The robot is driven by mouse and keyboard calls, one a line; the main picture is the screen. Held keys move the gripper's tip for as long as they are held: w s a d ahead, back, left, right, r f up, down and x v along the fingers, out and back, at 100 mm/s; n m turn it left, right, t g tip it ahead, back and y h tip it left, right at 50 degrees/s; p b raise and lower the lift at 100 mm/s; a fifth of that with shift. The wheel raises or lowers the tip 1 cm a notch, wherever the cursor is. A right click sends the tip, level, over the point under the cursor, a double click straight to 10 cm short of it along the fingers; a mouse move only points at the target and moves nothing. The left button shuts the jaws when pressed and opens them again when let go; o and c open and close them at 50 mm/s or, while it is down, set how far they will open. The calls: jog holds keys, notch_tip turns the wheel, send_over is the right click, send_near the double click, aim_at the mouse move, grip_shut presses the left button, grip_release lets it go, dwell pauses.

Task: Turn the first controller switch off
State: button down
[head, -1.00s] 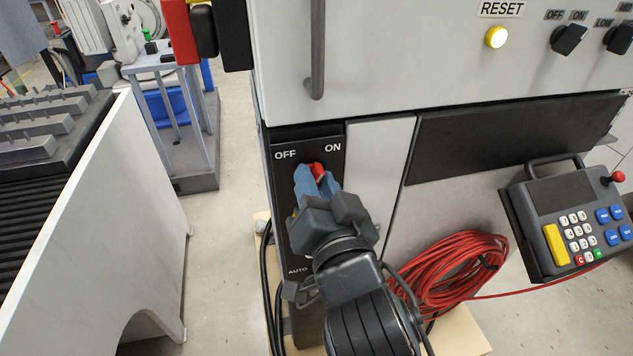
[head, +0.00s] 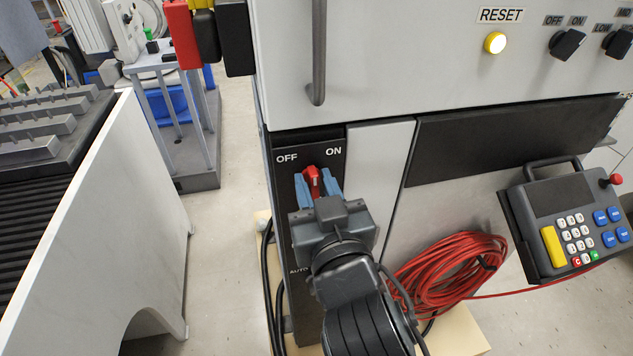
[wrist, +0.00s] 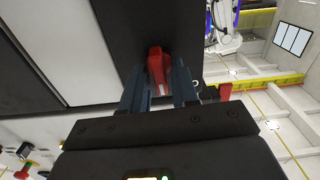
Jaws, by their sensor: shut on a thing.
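The first controller switch is a red knob (head: 312,181) on a black panel (head: 283,228) of the cabinet, below the OFF and ON labels. In the head view the knob's top sits between the two labels, close to upright. My gripper (head: 318,188) is at the knob with its blue fingers on either side of it. The wrist view shows the red knob (wrist: 157,68) between my two fingers (wrist: 160,88), shut on it. The lower part of the panel is partly hidden behind my wrist.
Above are a lit RESET button (head: 495,43) and a black OFF/ON knob (head: 567,43). A vertical handle (head: 317,55) hangs above the panel. Open floor lies left of the cabinet.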

jog(key=n+p, duration=0.1)
jog(key=n, duration=0.4)
jog(key=shift+a+n+p, duration=0.1)
jog(key=shift+n+p, duration=0.2)
dwell(0.4)
jog(key=c, duration=1.1)
grip_release()
jog(key=shift+c, duration=0.2)
jog(key=b+v, duration=0.1)
jog(key=v, duration=0.7)
jog(key=shift+b, duration=0.3)
jog(key=shift+w, duration=0.1)
